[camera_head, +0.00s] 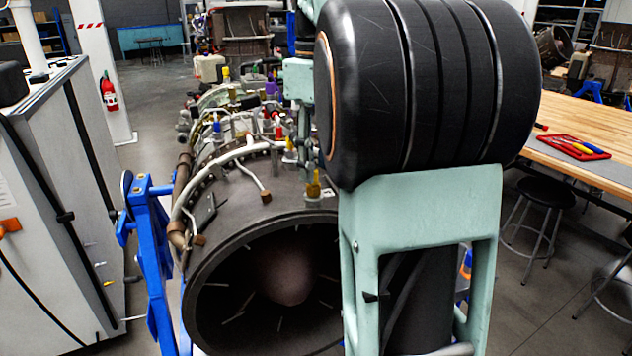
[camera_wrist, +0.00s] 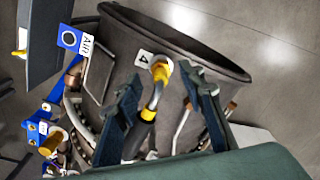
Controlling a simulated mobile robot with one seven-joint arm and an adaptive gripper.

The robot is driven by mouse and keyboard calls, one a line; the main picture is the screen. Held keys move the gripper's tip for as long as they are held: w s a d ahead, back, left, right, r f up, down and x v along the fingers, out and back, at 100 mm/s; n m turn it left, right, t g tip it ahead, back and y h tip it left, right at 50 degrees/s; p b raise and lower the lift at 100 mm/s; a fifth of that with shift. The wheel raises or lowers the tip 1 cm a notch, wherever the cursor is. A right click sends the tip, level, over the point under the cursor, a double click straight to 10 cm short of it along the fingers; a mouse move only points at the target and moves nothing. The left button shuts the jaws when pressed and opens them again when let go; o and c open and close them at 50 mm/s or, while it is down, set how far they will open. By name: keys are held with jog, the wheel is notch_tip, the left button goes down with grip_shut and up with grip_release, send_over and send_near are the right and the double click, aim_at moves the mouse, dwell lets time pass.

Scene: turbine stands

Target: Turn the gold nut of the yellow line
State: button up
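In the wrist view, the gold nut (camera_wrist: 161,70) is at the end of a bent silver line (camera_wrist: 155,98) with a yellow band and a black sleeve, beside a white tag marked 4. The nut also shows in the head view as a small gold-yellow piece (camera_head: 313,188) on the front casing. My gripper (camera_wrist: 159,80) is open. Its two dark fingers are on either side of the line, with visible gaps. I cannot tell how far the fingertips are from the nut in depth. My gripper (camera_head: 307,155) is partly hidden by my arm in the head view.
The grey turbine casing (camera_head: 250,205) sits on a blue stand (camera_head: 152,240), with several pipes and coloured fittings behind. A tall grey cabinet (camera_head: 50,220) stands at the left. A wooden workbench (camera_head: 570,115) and a black stool (camera_head: 545,192) are at the right.

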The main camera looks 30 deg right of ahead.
aim_at(316, 185)
jog(key=shift+f, duration=1.9)
jog(key=shift+c, duration=0.4)
grip_shut()
